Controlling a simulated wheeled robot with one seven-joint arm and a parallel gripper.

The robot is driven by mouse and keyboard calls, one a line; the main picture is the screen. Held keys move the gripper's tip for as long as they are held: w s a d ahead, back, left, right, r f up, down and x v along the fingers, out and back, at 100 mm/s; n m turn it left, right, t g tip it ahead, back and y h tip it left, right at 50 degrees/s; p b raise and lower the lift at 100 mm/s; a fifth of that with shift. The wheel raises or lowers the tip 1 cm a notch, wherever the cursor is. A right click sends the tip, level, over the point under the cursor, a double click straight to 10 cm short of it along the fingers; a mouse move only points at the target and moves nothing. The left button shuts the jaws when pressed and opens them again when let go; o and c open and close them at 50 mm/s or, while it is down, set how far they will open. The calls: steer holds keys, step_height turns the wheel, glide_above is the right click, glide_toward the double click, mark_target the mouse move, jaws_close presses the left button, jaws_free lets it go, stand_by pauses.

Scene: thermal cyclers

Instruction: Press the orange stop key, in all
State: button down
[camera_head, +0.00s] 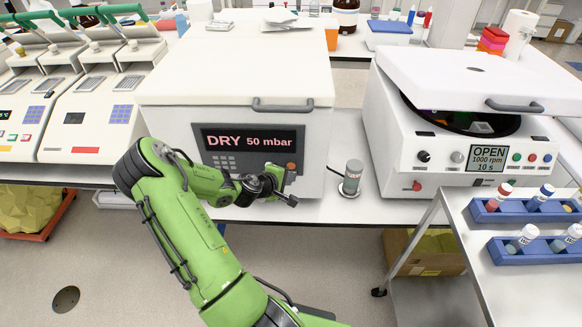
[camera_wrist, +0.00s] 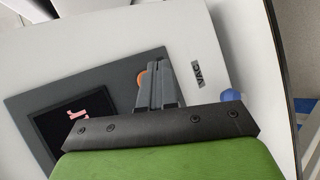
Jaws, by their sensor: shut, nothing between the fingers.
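The orange stop key (camera_head: 291,166) sits at the lower right of the dark control panel on the white machine, whose display (camera_head: 252,141) reads "DRY 50 mbar". My gripper (camera_head: 283,186) is at the panel's lower right, close to the key. In the wrist view my gripper (camera_wrist: 155,66) has its two fingers shut together and empty. The orange key (camera_wrist: 141,78) shows just left of the fingertips, partly hidden by them. I cannot tell whether the fingers touch the panel or the key.
Blue racks (camera_head: 525,248) with vials stand on the front right table. Thermal cyclers (camera_head: 95,118) line the left.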

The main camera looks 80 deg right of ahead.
steer(key=a, duration=0.3)
steer(key=shift+s+a+b, duration=0.35)
steer(key=shift+s+a, duration=0.05)
steer(key=shift+w, duration=0.1)
stand_by(0.6)
